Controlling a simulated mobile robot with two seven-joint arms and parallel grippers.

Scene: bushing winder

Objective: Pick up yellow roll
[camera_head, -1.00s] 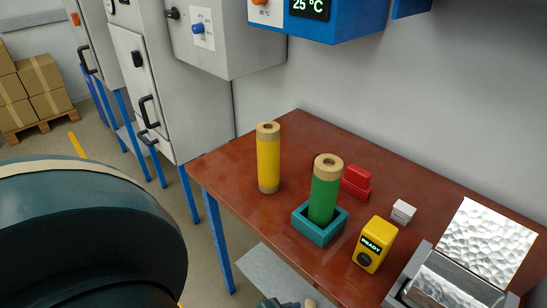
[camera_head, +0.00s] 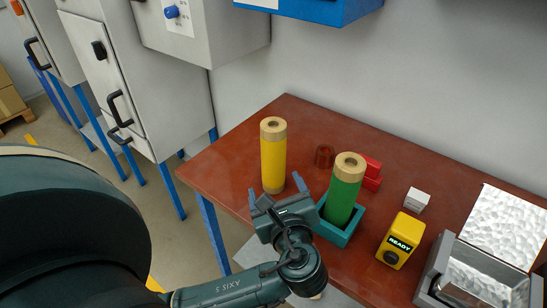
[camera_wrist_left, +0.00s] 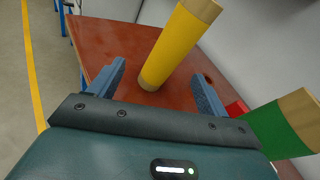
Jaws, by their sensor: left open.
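The yellow roll (camera_head: 273,157) stands upright on the red-brown table, with tan ends. It also shows in the left wrist view (camera_wrist_left: 178,45), beyond and between the finger tips. My left gripper (camera_head: 275,188) is open and empty, just in front of the roll's lower part in the head view. In the left wrist view the two blue fingers (camera_wrist_left: 160,85) are spread wide, with the roll's base between their lines and no finger seen touching it. My right gripper is not in view.
A green roll (camera_head: 343,195) stands in a teal square holder (camera_head: 338,236) close to the right of my left gripper.

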